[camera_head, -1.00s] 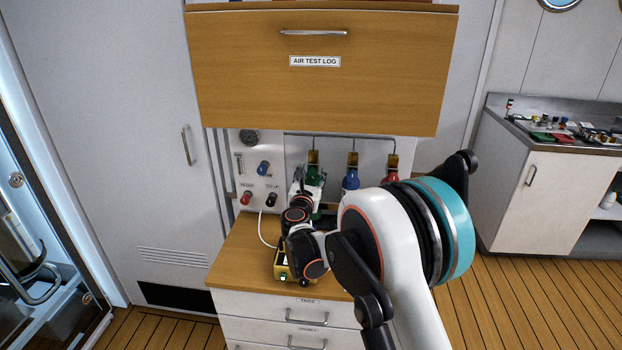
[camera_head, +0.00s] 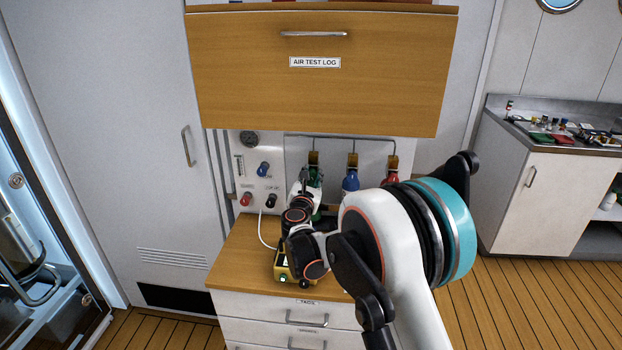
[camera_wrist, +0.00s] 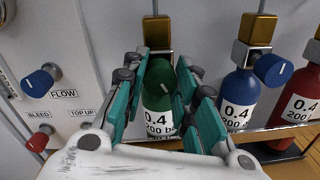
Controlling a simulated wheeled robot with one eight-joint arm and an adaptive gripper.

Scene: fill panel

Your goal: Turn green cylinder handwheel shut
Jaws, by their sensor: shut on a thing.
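The green cylinder (camera_wrist: 156,98) stands upright at the panel in the wrist view, with a 0.4 label and a brass valve block (camera_wrist: 157,32) on top. Its green handwheel (camera_wrist: 186,80) shows between the teal fingers of my gripper (camera_wrist: 168,72), which is shut on it. The fingers stand on both sides of the handwheel and cover part of it and of the cylinder. In the head view, my gripper and wrist hide most of the green cylinder (camera_head: 315,178).
To the right stand a blue cylinder (camera_wrist: 238,88) with a blue handwheel (camera_wrist: 274,69) and a red cylinder (camera_wrist: 295,105). A rail runs before them. To the left are the blue FLOW knob (camera_wrist: 40,82) and red BLEED knob (camera_wrist: 38,141). A yellow device (camera_head: 283,272) sits on the counter.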

